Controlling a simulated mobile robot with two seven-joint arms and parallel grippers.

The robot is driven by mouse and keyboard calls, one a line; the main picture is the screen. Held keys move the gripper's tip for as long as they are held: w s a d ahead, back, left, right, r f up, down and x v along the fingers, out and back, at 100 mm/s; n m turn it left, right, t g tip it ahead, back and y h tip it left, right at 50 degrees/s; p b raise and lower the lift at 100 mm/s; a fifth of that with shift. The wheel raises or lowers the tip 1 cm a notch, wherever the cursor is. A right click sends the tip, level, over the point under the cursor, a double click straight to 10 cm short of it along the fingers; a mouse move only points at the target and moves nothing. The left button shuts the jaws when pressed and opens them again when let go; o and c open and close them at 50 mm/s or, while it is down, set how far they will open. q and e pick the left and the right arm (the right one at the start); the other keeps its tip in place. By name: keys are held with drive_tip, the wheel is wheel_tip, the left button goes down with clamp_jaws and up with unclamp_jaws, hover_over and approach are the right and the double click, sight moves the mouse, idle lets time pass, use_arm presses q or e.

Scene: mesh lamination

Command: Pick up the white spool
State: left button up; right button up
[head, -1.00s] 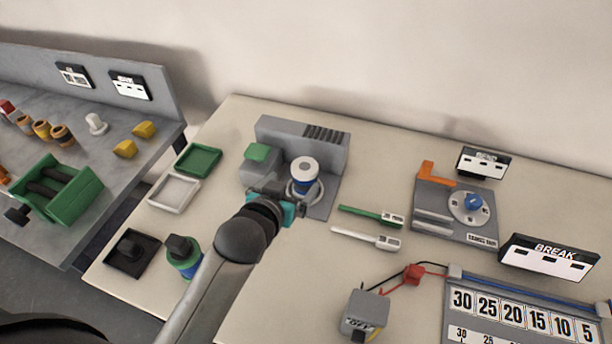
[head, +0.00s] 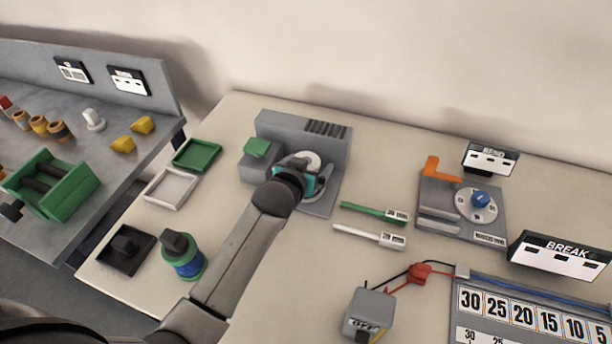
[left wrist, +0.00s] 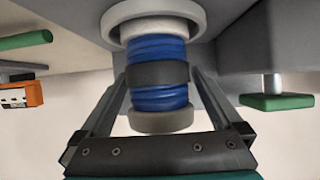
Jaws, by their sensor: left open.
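The white spool (head: 311,158) stands upright on the grey machine (head: 325,133) at the back left of the table. In the head view my left gripper and arm hide most of it. The left wrist view shows the spool (left wrist: 157,52) with blue winding, a dark band round its middle and a pale flange at each end. My left gripper (head: 297,174) is at the spool. In the left wrist view its open fingers (left wrist: 160,80) stand on either side of the spool, with a gap visible near the finger bases. My right gripper is not in view.
A green-topped spool with blue winding (head: 189,266) stands near the left front beside a black tray (head: 140,262). Green (head: 196,155) and white (head: 171,188) trays lie left of the machine. Green (head: 372,211) and white (head: 368,236) tools lie to its right.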

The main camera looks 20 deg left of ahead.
use_arm(q)
drive_tip(key=shift+w+f, duration=0.15)
drive_tip(key=shift+w, duration=0.1)
clamp_jaws()
idle(0.8)
